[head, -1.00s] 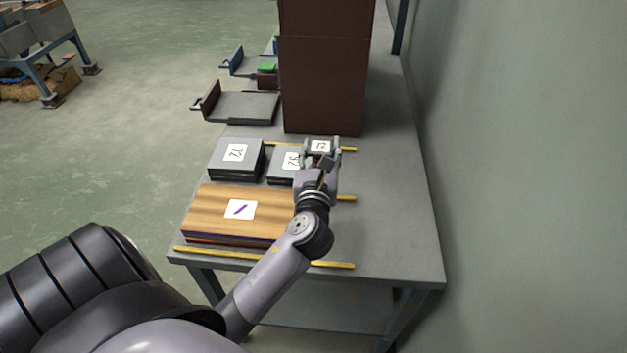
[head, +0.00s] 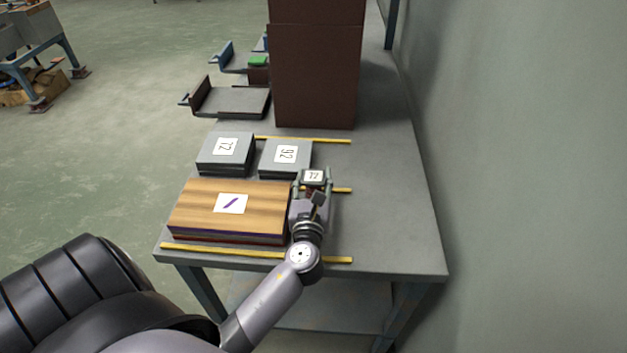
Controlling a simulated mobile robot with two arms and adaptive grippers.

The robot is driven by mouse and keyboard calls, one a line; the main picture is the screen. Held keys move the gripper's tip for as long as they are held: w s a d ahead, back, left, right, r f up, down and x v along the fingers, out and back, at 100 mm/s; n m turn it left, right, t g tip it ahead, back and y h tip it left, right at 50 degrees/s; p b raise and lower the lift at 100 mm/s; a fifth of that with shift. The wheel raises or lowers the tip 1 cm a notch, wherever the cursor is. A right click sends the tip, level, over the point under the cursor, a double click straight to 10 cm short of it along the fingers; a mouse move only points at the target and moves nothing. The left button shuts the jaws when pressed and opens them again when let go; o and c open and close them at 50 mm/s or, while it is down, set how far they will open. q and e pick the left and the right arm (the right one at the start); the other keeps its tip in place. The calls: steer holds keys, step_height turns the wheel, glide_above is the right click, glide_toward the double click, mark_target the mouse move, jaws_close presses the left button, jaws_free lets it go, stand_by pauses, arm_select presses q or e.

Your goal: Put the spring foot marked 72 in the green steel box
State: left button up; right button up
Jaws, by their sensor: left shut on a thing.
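My left gripper (head: 313,186) is shut on a small dark block with a white label (head: 313,175), taken as the spring foot. Its label looks like 72 or 77; I cannot tell which. The gripper is over the grey table, just right of the wood-topped stack. A grey slab stack with a label like 72 (head: 225,147) stands at the left, and another with a label like 92 or 26 (head: 286,153) stands beside it. A small green thing (head: 257,61) shows behind the brown cabinet's left side; I cannot tell if it is the green steel box. My right gripper is out of view.
The tall brown cabinet (head: 314,80) stands at the back of the table (head: 385,225). A grey open tray (head: 237,101) juts out at its left. The wood-topped stack (head: 265,205) fills the front left. Yellow strips (head: 300,140) cross the table. The table's right side is clear, beside a wall.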

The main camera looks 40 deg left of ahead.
arm_select(q)
steer(key=shift+f, duration=0.15)
steer(key=o, duration=1.4)
steer(key=shift+o, duration=0.2)
